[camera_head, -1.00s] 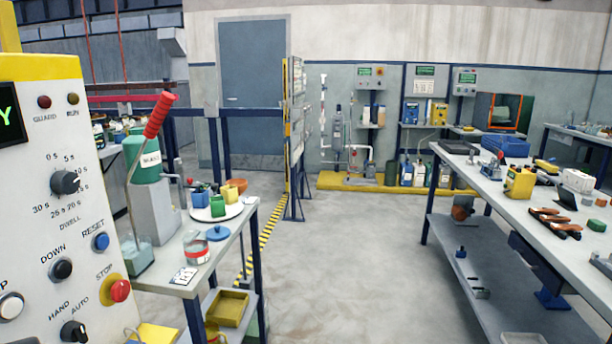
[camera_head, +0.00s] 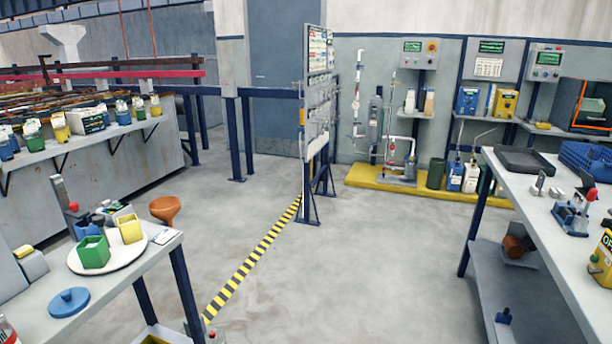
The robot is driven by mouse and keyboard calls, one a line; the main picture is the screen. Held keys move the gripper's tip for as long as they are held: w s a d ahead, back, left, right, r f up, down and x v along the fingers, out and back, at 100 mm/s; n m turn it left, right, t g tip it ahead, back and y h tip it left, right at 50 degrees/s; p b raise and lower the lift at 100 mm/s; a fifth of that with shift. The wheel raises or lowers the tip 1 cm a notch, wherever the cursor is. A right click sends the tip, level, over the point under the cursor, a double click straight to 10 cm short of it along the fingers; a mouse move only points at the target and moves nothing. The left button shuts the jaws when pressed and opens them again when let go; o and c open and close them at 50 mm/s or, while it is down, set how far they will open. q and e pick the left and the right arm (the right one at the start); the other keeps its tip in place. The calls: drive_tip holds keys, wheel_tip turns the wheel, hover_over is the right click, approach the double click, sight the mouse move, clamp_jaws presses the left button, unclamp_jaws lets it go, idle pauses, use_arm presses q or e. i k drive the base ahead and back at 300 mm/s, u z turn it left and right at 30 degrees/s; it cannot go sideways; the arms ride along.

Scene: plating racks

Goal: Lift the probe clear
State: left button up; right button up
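Neither of my grippers shows in the head view. I cannot make out for certain which thing is the probe. At the back wall, a piping station with a grey upright body (camera_head: 375,125) and a white pipe (camera_head: 357,100) stands over a yellow floor tray (camera_head: 430,190). A grey meter box with a green display (camera_head: 419,54) hangs on the wall to its right, with small bottles (camera_head: 428,102) on a shelf below. Thin lines run near the station, too small to tell apart.
A left bench (camera_head: 110,292) carries a white round tray (camera_head: 75,262) with green and yellow cups, and a blue lid (camera_head: 68,302). A right bench (camera_head: 545,215) has a black tray (camera_head: 525,160). A board stand (camera_head: 318,110) rises mid-floor beside striped tape (camera_head: 250,258). Open floor (camera_head: 370,270) lies between benches.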

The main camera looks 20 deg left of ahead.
sight(74, 212)
drive_tip(key=u, duration=1)
drive_tip(key=i, duration=0.9)
drive_tip(key=u, duration=0.75)
